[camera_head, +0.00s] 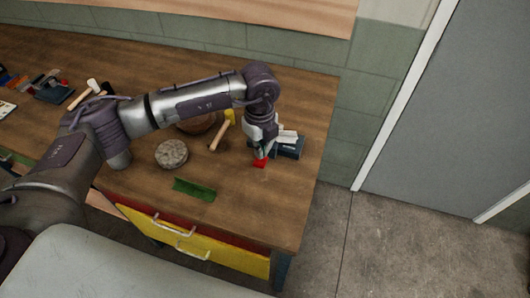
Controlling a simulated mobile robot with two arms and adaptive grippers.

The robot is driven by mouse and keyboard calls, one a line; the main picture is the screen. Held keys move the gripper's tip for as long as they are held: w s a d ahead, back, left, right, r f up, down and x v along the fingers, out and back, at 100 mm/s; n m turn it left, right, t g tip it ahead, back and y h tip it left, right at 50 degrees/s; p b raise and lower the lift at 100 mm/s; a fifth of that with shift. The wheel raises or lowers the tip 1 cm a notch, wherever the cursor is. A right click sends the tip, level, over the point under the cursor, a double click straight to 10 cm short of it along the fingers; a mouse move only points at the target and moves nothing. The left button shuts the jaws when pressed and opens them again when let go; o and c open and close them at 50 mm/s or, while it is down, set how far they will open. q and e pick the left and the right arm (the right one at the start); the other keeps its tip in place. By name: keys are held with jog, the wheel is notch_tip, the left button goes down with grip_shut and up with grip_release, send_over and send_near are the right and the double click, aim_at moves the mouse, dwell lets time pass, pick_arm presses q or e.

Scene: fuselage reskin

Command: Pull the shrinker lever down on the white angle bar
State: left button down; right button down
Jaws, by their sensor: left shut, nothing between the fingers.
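The shrinker (293,150), a small dark blue-grey tool, stands on the wooden bench near its right edge. A white piece, seemingly the angle bar (288,135), lies at its top. A red part, seemingly the lever's end (260,162), shows low in front, just below my left gripper (261,152). My left gripper is shut with nothing between its fingers and points down beside the shrinker's left side. It hides part of the tool and the lever, and I cannot tell whether it touches the red part. My right gripper is out of view.
On the wooden bench (255,210) are a yellow-headed mallet (221,132), a round grey block (171,154) and a green piece (194,190). A white-headed mallet (85,95) and small tools lie at left. The bench's front right is clear; a yellow drawer (190,243) is below.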

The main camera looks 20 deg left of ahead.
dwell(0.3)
pick_arm(q)
jog(key=shift+f+b, duration=3)
jog(key=shift+f, duration=0.75)
jog(key=shift+r+p, duration=1.35)
jog(key=shift+r, duration=0.6)
jog(key=shift+r+p, duration=2.2)
jog(key=shift+r, duration=1.55)
jog(key=shift+a, duration=0.1)
